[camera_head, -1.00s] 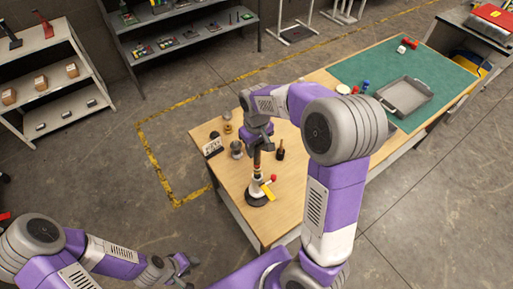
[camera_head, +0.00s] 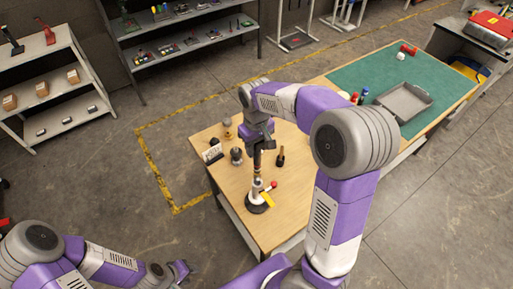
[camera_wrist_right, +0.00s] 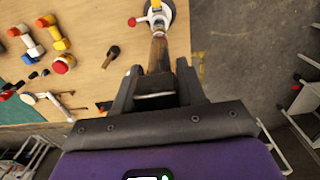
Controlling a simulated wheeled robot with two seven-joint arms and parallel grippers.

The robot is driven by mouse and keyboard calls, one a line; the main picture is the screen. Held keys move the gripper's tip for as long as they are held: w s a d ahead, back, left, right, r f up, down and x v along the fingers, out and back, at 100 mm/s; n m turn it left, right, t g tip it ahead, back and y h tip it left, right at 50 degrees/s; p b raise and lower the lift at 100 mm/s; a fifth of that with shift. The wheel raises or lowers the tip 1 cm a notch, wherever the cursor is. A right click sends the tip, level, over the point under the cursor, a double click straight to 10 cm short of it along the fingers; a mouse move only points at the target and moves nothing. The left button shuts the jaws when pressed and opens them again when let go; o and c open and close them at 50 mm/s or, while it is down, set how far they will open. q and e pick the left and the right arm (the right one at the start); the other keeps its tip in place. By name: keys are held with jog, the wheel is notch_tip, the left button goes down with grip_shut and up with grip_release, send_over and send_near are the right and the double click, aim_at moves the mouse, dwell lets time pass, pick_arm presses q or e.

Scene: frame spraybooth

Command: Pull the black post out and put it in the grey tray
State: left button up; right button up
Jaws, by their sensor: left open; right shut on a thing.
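The black post (camera_head: 257,160) hangs upright below my right gripper (camera_head: 258,146), which is shut on it. In the right wrist view the post (camera_wrist_right: 157,82) shows between the two fingers. Directly below is a white stand (camera_head: 257,188) with a black round base, a red knob and a yellow part. I cannot tell whether the post's lower end is clear of the stand. The grey tray (camera_head: 404,101) lies on the green mat to the right and looks empty. My left gripper (camera_head: 184,270) is open and empty at the lower left, off the table.
A small dark and brown item (camera_head: 281,156) stands close right of the post. My right arm spans the table. Bottles (camera_head: 363,95) and a red item (camera_head: 408,49) lie near the tray.

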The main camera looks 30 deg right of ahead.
notch_tip(320, 180, up, 18)
jog(key=shift+r, duration=0.2)
dwell(3.7)
dwell(0.5)
